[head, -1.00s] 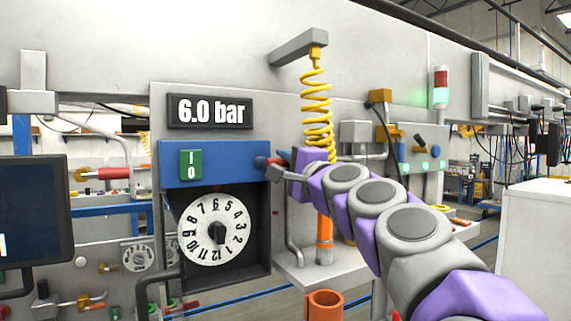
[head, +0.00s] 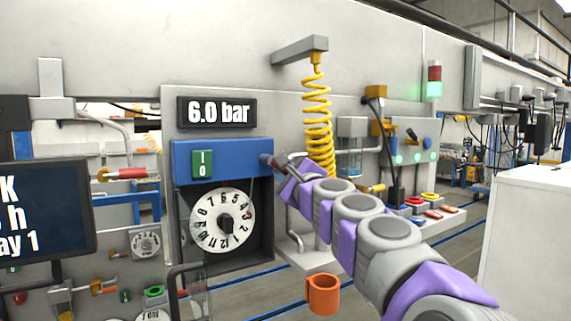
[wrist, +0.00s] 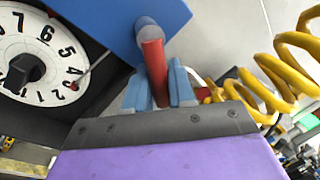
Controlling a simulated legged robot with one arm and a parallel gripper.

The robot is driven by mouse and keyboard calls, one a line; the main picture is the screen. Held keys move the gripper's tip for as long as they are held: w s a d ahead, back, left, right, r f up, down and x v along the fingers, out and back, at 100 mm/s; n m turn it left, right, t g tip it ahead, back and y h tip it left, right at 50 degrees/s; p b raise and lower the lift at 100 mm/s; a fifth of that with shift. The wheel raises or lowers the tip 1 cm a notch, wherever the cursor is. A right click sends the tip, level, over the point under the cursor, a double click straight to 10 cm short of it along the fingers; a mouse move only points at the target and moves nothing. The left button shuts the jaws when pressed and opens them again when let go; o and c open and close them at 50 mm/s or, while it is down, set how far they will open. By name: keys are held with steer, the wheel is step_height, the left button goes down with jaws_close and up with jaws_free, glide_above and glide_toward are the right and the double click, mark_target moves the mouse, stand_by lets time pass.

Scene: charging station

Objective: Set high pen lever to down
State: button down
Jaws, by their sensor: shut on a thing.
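The red lever (wrist: 153,68) sticks out from a round grey hub (wrist: 147,28) on the side of the blue panel (head: 222,160). In the wrist view it runs down between the two light-blue fingers of my gripper (wrist: 160,88). My gripper is shut on it. In the head view my gripper (head: 288,170) is at the right end of the blue panel. The lever (head: 274,161) shows there as a small red piece, partly hidden by the fingers.
Below the panel is a white numbered dial (head: 207,232); a 6.0 bar display (head: 217,112) is above. A coiled yellow hose (head: 318,125) hangs close to the right of my gripper. A white cabinet (head: 530,235) stands at right.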

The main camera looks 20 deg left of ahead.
steer(key=shift+s+a+f+m, duration=0.15)
steer(key=shift+f+m, duration=0.25)
steer(key=shift+m, duration=0.4)
steer(key=shift+f, duration=0.1)
steer(key=c, duration=1.1)
jaws_free()
steer(key=b+v, duration=0.3)
steer(key=v, duration=1.4)
steer(key=shift+b, duration=0.4)
steer(key=shift+s, duration=0.1)
